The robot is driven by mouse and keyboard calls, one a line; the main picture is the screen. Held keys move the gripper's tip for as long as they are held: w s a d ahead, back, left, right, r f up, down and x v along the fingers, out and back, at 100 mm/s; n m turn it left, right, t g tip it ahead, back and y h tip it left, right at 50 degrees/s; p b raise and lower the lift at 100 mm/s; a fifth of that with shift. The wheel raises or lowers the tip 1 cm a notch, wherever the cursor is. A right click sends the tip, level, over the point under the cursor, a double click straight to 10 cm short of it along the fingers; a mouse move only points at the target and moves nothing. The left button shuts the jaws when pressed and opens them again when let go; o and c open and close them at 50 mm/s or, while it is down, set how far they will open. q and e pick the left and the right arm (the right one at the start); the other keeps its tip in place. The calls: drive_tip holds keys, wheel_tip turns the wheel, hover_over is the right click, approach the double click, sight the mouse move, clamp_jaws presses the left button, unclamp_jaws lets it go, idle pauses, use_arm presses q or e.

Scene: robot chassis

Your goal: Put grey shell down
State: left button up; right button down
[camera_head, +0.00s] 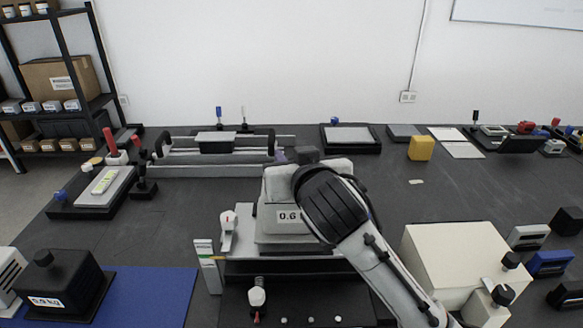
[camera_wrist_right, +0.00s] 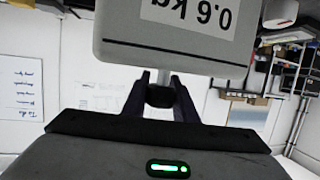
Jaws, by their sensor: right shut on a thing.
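The grey shell (camera_head: 277,186) carries a white label reading 0.6. It is near the centre of the head view, above a black fixture (camera_head: 250,268). My arm partly covers its right side. In the right wrist view the shell (camera_wrist_right: 180,56) fills the top, its 0.6 kg label upside down. My right gripper (camera_wrist_right: 160,93) is shut on a dark part at the shell's edge. Whether the shell touches the fixture under it is hidden. My left gripper is in neither view.
A cream box (camera_head: 462,258) stands right of my arm. A yellow block (camera_head: 421,148) sits behind. The dark table (camera_head: 165,226) has bare areas left and right of the fixture.

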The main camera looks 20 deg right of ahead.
drive_tip(key=shift+f, duration=0.95)
drive_tip(key=c, duration=1.4)
unclamp_jaws()
drive_tip(key=shift+f, duration=0.1)
drive_tip(key=shift+c, duration=0.2)
drive_tip(key=d+v, duration=0.1)
drive_tip(key=v, duration=1.1)
drive_tip(key=shift+a, duration=0.5)
